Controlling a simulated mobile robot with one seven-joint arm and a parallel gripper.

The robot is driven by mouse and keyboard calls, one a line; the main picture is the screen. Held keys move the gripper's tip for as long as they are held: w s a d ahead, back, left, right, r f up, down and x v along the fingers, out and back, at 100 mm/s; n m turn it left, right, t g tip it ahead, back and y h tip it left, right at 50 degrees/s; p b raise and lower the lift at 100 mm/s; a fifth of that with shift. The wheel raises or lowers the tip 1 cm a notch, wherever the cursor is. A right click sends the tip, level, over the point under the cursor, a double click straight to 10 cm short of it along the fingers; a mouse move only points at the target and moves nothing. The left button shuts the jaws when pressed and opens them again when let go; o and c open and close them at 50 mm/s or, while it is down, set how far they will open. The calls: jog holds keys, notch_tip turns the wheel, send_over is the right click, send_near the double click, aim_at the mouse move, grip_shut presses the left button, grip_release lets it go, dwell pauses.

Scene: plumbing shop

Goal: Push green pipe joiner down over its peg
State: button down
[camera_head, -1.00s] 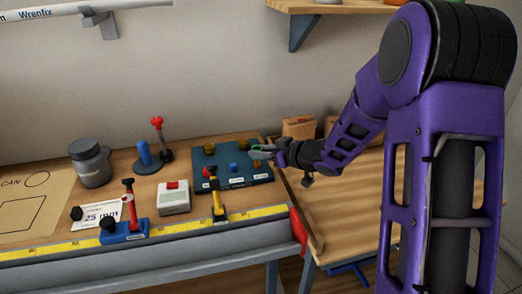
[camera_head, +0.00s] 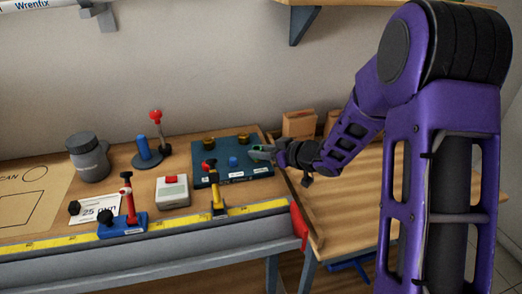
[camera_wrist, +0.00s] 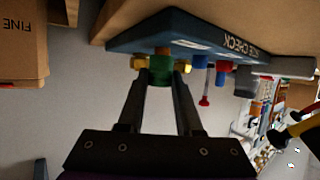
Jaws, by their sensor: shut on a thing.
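The green pipe joiner (camera_wrist: 159,76) is between my gripper's two fingers (camera_wrist: 160,88) in the wrist view, where the picture looks inverted. My gripper is shut on it. It sits close to the face of the blue check board (camera_wrist: 150,38), with a short brownish piece (camera_wrist: 161,52) showing between joiner and board. I cannot tell how far it sits on its peg. In the head view my gripper (camera_head: 263,150) is at the right side of the board (camera_head: 262,171), and the fingers mostly hide the joiner.
Cardboard boxes (camera_head: 299,123) stand behind my gripper.

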jog(key=shift+f, duration=0.15)
jog(key=c, duration=0.5)
grip_release()
jog(key=p+v, duration=0.3)
jog(key=v, duration=1.4)
jog(key=shift+s+d, duration=0.15)
jog(key=shift+d, duration=0.05)
